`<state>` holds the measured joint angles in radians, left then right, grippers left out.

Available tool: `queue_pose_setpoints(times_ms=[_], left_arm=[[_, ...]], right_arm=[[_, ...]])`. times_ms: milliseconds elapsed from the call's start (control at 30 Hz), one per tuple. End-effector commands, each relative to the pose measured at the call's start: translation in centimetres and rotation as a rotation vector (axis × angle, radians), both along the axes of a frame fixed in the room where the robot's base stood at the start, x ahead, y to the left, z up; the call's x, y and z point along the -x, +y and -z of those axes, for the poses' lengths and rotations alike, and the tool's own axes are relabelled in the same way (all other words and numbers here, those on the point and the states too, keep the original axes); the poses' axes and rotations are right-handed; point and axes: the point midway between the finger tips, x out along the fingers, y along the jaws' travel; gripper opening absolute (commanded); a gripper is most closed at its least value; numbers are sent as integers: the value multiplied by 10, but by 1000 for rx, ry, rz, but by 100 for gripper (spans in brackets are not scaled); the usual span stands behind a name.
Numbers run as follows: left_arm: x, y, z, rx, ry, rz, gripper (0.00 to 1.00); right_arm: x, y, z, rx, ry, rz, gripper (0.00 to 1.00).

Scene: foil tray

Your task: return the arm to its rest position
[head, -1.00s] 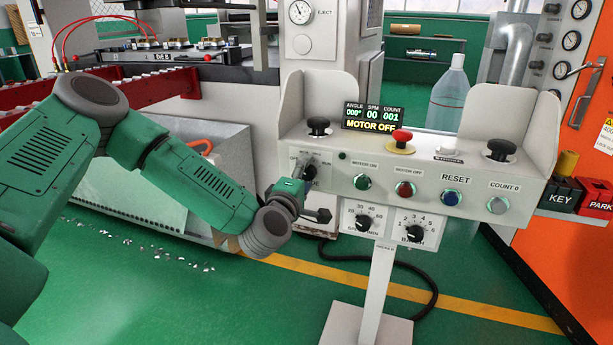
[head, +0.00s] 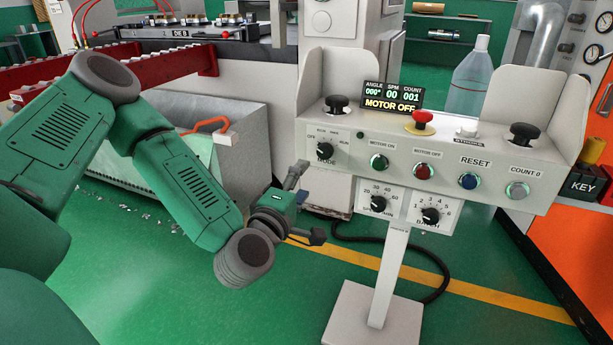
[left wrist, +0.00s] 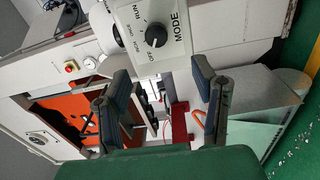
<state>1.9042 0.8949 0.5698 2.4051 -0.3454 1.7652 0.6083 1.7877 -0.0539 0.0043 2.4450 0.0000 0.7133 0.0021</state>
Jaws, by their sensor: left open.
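My left gripper (head: 306,206) is open and empty, in front of the lower left of the control panel (head: 400,152). It is apart from the black MODE knob (head: 325,151), which sits above and to its right. In the left wrist view the two dark fingers of my left gripper (left wrist: 161,82) are spread, with nothing between them. The MODE knob (left wrist: 155,34) shows beyond them. My green left arm bends down from the left side of the head view. The display (head: 392,96) reads MOTOR OFF with count 001. My right gripper is not in view.
The panel stands on a white post (head: 390,275) with a square base. A red mushroom button (head: 422,117) and black palm buttons sit on top. Green floor is open below.

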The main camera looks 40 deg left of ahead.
Motion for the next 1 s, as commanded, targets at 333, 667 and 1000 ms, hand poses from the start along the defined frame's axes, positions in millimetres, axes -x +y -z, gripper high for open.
queue_pose_setpoints(times_ms=[333,667,1000], left_arm=[[0,0,0,-1,0,0,53],[5,-37,23,-101,142,134,53],[151,-128,154,-738,888,875,53]], right_arm=[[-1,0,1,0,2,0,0],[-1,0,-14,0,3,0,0],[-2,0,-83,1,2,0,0]])
